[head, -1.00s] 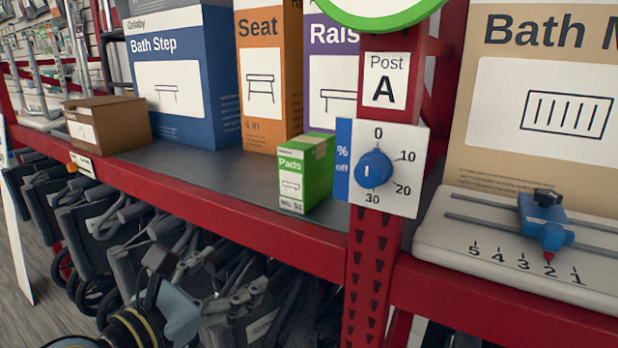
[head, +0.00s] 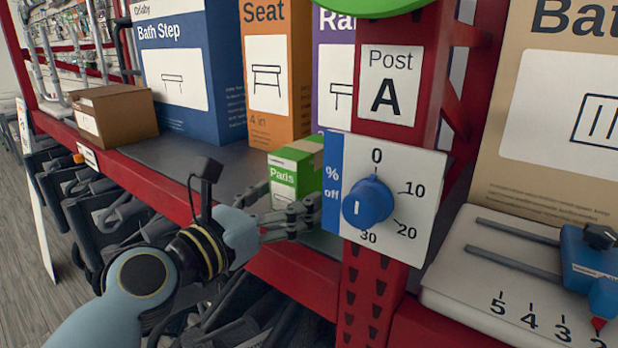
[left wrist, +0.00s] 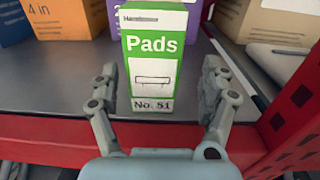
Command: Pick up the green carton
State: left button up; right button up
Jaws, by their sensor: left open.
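The green carton (head: 293,172), labelled "Pads", stands upright on the grey shelf near its red front edge. It also shows in the left wrist view (left wrist: 153,55), with "No. 51" on its lower front. My left gripper (head: 295,215) is open in front of the carton, low against the shelf edge. In the left wrist view the fingers of my left gripper (left wrist: 160,90) stand apart, one to each side of the carton's lower part, with gaps between. The fingers partly hide the carton's lower front in the head view. My right gripper is not in view.
A red post (head: 378,295) with a blue dial (head: 368,203) on a white panel stands just right of the carton. Tall blue (head: 228,90) and orange (head: 292,120) boxes stand behind. A brown box (head: 125,115) sits at left. The shelf between is bare.

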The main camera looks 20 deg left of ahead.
pick_arm(q)
jog(key=shift+w+d, duration=0.15)
jog(key=shift+w, duration=0.25)
jog(key=x, duration=0.4)
jog(key=shift+w+a+f, duration=0.2)
jog(key=shift+w+a, duration=0.15)
jog(key=shift+w+d, duration=0.2)
jog(key=shift+w, duration=0.15)
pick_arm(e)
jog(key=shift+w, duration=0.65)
pick_arm(q)
jog(key=shift+s, duration=0.1)
jog(key=shift+c, duration=0.3)
jog(key=c, duration=1.4)
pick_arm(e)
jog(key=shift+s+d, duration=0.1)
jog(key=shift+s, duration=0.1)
